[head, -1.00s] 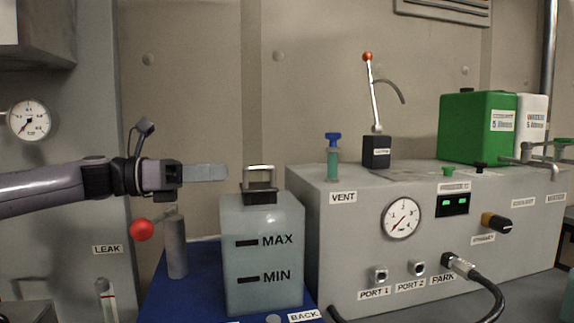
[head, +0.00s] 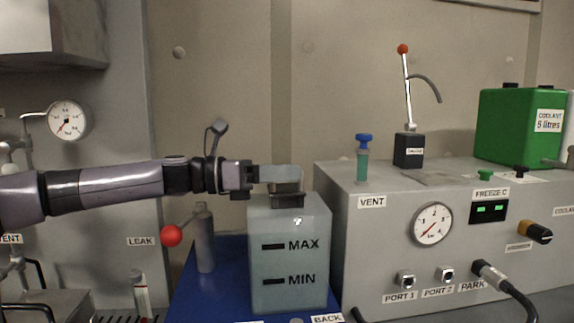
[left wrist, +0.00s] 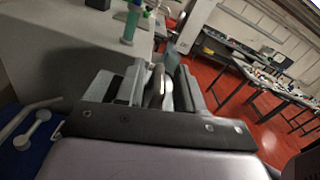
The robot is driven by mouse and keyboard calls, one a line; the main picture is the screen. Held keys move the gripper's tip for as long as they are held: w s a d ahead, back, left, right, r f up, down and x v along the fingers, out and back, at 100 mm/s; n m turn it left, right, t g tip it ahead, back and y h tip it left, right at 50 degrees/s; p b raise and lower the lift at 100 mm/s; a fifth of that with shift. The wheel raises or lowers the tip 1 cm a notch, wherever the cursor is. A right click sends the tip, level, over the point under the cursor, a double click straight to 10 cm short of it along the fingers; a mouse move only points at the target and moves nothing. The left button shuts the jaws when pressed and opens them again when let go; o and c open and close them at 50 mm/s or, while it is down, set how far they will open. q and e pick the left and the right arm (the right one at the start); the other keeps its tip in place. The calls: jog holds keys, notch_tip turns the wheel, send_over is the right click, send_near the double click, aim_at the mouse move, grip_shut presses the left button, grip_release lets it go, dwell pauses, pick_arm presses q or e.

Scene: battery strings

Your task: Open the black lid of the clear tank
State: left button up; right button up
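The clear tank (head: 288,262) with MAX and MIN marks stands upright on a blue surface. Its black lid (head: 288,201) sits flat on top, looking closed. My left gripper (head: 280,177) comes in level from the left, just above the lid, and its fingers hide most of the lid's handle. In the left wrist view my left gripper (left wrist: 160,82) has its fingers apart. A pale, curved piece that looks like the handle (left wrist: 157,86) shows between them, with a gap at least on one side. My right gripper is not in view.
A red-knobbed lever (head: 171,236) and a grey cylinder (head: 205,240) stand left of the tank, below my arm. The grey test bench (head: 345,240) with its gauge (head: 432,223) is close on the right. The blue base (head: 235,245) lies beneath.

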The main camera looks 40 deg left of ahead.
pick_arm(q)
jog(key=shift+w+d, duration=0.2)
jog(key=shift+w, duration=0.1)
grip_shut()
